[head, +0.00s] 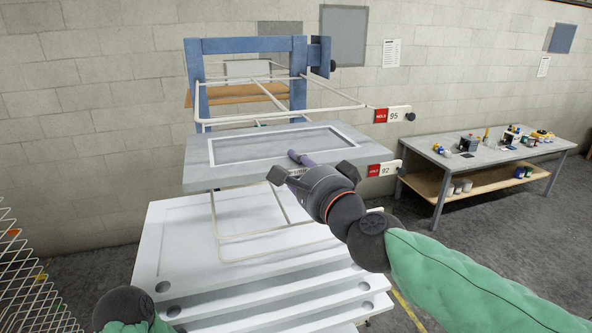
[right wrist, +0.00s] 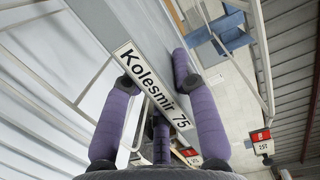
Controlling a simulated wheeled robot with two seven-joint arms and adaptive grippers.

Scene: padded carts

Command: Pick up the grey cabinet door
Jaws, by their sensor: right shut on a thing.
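The grey cabinet door (head: 225,172) lies flat on a wire shelf of the rack, with a framed recessed panel on its top face. My right gripper (head: 300,163) is at the door's front edge, right of its middle, and is shut on it. One purple finger shows over the door's top face; the lower grip is hidden. In the right wrist view, purple fingers lie on both sides of the door (right wrist: 112,22), and a "Kolesmir 75" label (right wrist: 150,85) faces the camera between them. My left gripper is out of view; only a dark joint and green sleeve show at lower left.
The blue rack (head: 196,65) has wire shelves, with red-and-white HOLD tags such as 95 (head: 393,115) and 82 (head: 384,169) at their ends. White panels (head: 180,235) lie stacked below. A grey workbench (head: 455,160) stands right. Wire mesh (head: 25,290) is at left.

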